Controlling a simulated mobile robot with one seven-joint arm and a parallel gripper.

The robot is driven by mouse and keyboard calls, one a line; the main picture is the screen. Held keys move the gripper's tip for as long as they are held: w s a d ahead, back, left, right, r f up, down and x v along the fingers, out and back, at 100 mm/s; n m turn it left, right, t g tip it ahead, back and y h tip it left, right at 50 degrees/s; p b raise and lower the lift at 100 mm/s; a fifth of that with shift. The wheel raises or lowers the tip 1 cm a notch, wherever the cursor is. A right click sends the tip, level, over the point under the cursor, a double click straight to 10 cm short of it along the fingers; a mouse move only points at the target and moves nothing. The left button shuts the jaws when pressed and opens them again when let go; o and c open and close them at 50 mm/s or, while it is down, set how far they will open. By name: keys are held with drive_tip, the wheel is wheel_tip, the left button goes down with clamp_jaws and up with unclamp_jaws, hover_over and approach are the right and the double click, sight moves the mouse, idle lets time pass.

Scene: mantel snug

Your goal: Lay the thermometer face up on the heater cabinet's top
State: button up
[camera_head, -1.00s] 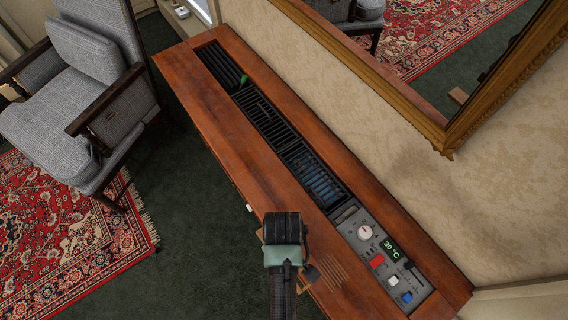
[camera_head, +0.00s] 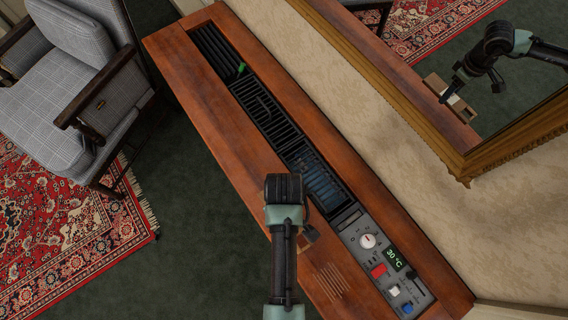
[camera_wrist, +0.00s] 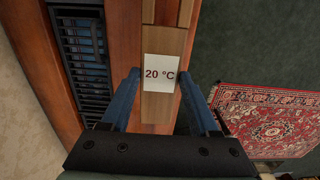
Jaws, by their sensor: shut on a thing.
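The thermometer (camera_wrist: 162,105) is a pale wooden block with a white label reading "20 °C", and the label faces the wrist camera. My gripper (camera_wrist: 158,82) is shut on it, one blue finger on each side. The heater cabinet (camera_head: 215,130) is a long reddish-brown wooden unit with a black grille along its top. In the wrist view, its wooden top (camera_wrist: 115,30) and grille lie left of the thermometer. In the head view, my wrist hides the fingers and thermometer over the cabinet's front edge. I cannot tell whether the thermometer touches the wood.
A small green thing (camera_head: 242,67) is on the grille. A gilt-framed mirror (camera_head: 440,140) hangs behind. A grey armchair (camera_head: 75,90) stands left. The front wooden strip is bare.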

drive_tip(key=shift+f+b, duration=2.65)
drive_tip(key=shift+f, duration=1.5)
drive_tip(key=shift+f, duration=0.3)
drive_tip(key=o, duration=1.4)
drive_tip(key=shift+o, duration=0.2)
drive_tip(key=shift+r, duration=0.1)
wheel_tip(320, 180, up, 13)
drive_tip(key=shift+f+p, duration=0.1)
drive_tip(key=shift+p, duration=0.6)
drive_tip(key=shift+w, duration=0.1)
